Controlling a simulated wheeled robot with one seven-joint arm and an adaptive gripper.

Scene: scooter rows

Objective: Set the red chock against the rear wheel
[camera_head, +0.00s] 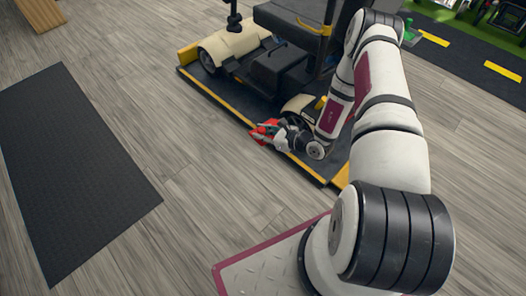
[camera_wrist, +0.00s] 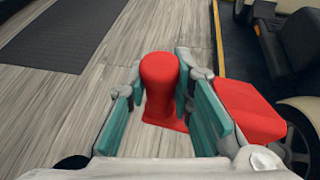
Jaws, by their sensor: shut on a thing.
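My gripper (camera_head: 275,130) is shut on the red chock (camera_head: 264,131), low at the near yellow edge of the scooter's dark platform. In the wrist view the teal-padded fingers of my gripper (camera_wrist: 160,85) stand either side of the chock's upright round grip (camera_wrist: 159,80). The chock's red wedge body (camera_wrist: 247,108) shows beyond the right finger, towards the scooter. The rear wheel (camera_wrist: 303,119) is at the right edge, close to the wedge and partly cut off; I cannot tell whether they touch. In the head view the rear wheel (camera_head: 297,115) is partly hidden by my arm.
The mobility scooter (camera_head: 275,68) stands on the dark platform with yellow edging (camera_head: 222,96). A dark ribbed mat (camera_head: 75,165) lies on the wood floor at left, with clear floor between. A wooden item (camera_head: 41,13) is at the far left.

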